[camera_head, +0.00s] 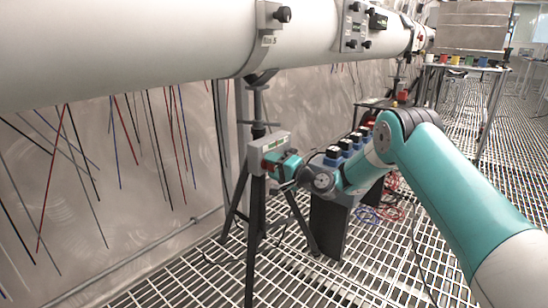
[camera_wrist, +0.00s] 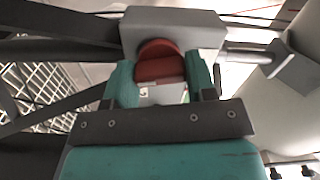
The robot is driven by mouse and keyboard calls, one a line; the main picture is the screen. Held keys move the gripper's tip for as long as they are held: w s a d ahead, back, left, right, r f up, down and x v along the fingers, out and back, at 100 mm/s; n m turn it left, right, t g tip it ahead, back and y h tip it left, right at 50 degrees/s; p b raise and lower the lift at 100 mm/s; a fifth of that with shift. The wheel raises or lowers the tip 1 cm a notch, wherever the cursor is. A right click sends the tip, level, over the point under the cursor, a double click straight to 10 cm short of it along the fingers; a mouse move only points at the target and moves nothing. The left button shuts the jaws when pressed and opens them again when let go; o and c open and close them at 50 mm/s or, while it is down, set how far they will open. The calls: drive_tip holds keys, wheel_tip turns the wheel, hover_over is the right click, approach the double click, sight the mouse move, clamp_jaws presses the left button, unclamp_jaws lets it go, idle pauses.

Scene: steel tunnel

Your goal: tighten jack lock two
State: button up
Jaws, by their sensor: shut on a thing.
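A grey jack lock box (camera_head: 267,149) with a small green label is mounted on a black tripod jack stand (camera_head: 254,215) under the large white pipe. In the wrist view the grey box (camera_wrist: 190,30) fills the top, with a round red knob (camera_wrist: 159,60) on its face. My gripper (camera_wrist: 160,84) has its teal fingers on either side of the red knob, shut on it. In the head view my gripper (camera_head: 272,165) meets the face of the box, and its fingers mostly hide the knob. The knob's turn angle cannot be told.
The white pipe (camera_head: 120,50) runs above the stand, with a clamp and black knob (camera_head: 283,14). A dark cart (camera_head: 328,225) with blue parts stands behind my arm. A table (camera_head: 465,68) with coloured items is at the back right. Thin coloured rods line the left wall. The floor is open grating.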

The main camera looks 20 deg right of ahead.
drive_tip(key=shift+m+p, duration=0.85)
drive_tip(key=shift+m, duration=0.35)
drive_tip(key=o, duration=0.9)
drive_tip(key=shift+o, duration=0.2)
drive_tip(key=shift+d, duration=0.1)
drive_tip(key=b+v, duration=0.6)
drive_tip(key=v, duration=1.1)
